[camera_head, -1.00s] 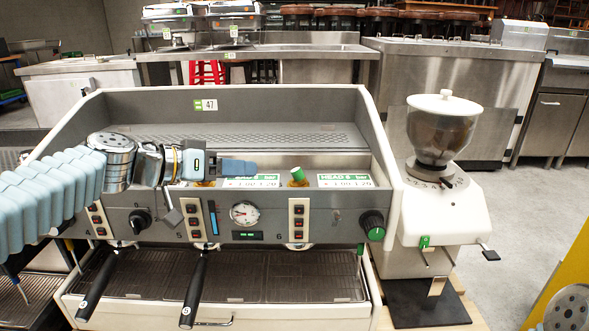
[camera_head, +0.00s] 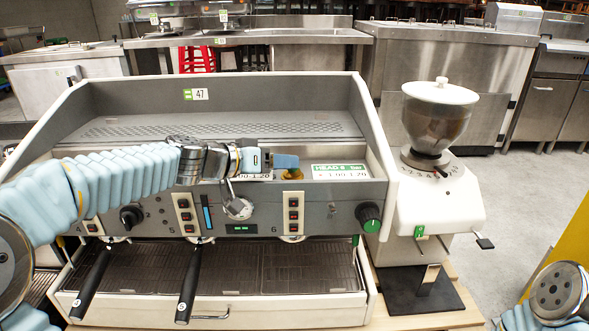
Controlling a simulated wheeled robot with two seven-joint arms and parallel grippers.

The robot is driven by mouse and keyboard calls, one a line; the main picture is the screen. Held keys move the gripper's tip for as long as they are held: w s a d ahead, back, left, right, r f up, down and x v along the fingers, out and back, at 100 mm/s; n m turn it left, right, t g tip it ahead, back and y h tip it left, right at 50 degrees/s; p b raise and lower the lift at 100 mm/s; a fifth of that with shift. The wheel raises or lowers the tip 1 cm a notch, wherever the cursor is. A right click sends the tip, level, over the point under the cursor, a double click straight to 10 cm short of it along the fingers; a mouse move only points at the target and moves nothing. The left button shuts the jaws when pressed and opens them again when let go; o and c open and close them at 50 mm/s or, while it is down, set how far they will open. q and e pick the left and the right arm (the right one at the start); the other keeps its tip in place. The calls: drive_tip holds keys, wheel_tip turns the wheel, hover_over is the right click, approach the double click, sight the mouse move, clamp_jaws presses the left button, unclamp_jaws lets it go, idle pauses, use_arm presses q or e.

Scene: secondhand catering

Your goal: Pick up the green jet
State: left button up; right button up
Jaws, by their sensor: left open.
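The green jet's green body, seen earlier on the coffee machine's ledge between two printed cards, is now hidden behind my left gripper (camera_head: 287,162). A small brass-coloured piece (camera_head: 294,173) shows just below the fingertips at that spot; I cannot tell whether it is part of the jet or its seat. My left gripper reaches in from the left, open, its blue fingers pointing right over that spot. I cannot tell whether they touch the jet. My right gripper is not in view.
A card (camera_head: 341,172) lies right of my fingertips. A grinder (camera_head: 437,120) stands to the right. Part of my right arm shows at lower right.

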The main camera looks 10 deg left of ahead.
use_arm(q)
drive_tip(key=shift+w+d+f, duration=0.15)
drive_tip(key=shift+w+d, duration=0.2)
drive_tip(key=shift+w, duration=0.05)
drive_tip(key=shift+c, duration=0.2)
clamp_jaws()
